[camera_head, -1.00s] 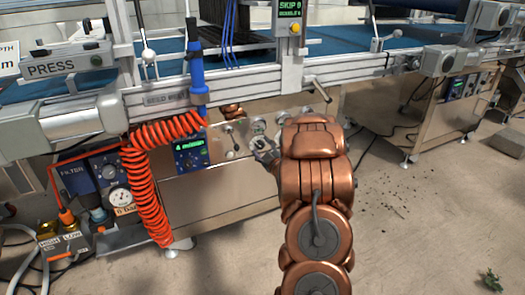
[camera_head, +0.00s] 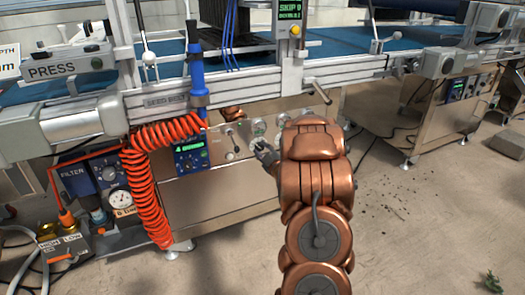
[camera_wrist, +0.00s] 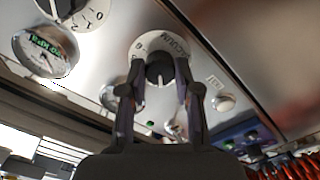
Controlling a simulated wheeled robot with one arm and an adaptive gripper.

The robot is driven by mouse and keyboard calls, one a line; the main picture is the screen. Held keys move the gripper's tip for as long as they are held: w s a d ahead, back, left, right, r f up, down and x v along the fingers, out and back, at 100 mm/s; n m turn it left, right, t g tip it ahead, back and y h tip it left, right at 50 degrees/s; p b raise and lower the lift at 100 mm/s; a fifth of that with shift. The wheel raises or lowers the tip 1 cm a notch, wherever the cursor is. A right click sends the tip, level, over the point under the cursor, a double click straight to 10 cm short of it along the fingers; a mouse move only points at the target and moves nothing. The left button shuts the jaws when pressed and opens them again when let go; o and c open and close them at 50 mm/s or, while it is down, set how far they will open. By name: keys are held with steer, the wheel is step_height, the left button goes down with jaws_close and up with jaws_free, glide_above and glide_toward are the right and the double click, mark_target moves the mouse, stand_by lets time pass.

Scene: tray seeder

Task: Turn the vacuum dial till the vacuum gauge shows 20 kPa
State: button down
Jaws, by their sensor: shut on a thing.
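The vacuum dial (camera_wrist: 161,70) is a black knob on a round white plate marked VACUUM, set in the steel panel. In the wrist view it sits between the fingertips of my gripper (camera_wrist: 161,76), which is shut on it, one finger on each side. The vacuum gauge (camera_wrist: 45,54) is a round white dial with green kPa digits, left of the knob. It is tilted and small, and I cannot read its needle surely. In the head view my gripper (camera_head: 264,150) is at the panel, and my arm hides part of the panel.
Another black knob (camera_wrist: 82,8) with a numbered plate is above the gauge. A toggle and small buttons (camera_wrist: 224,102) are beside the vacuum dial. An orange coiled hose (camera_head: 150,190) and a blue display box (camera_head: 191,153) are left of my gripper. Open floor is at right.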

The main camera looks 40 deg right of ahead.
steer(key=shift+r+m+p, duration=0.1)
steer(key=shift+m+p, duration=0.2)
steer(key=shift+p, duration=0.35)
steer(key=m+p, duration=0.1)
steer(key=p, duration=0.2)
steer(key=m+p, duration=0.2)
steer(key=p, duration=0.1)
steer(key=shift+r+m, duration=0.25)
steer(key=shift+m, duration=0.05)
steer(key=m+p, duration=0.2)
steer(key=p, duration=0.1)
steer(key=shift+f+m, duration=0.15)
steer(key=shift+m, duration=0.25)
steer(key=shift+f+m+p, duration=0.2)
steer(key=shift+m+p, duration=0.6)
steer(key=shift+p, duration=0.2)
steer(key=c, duration=0.8)
jaws_free()
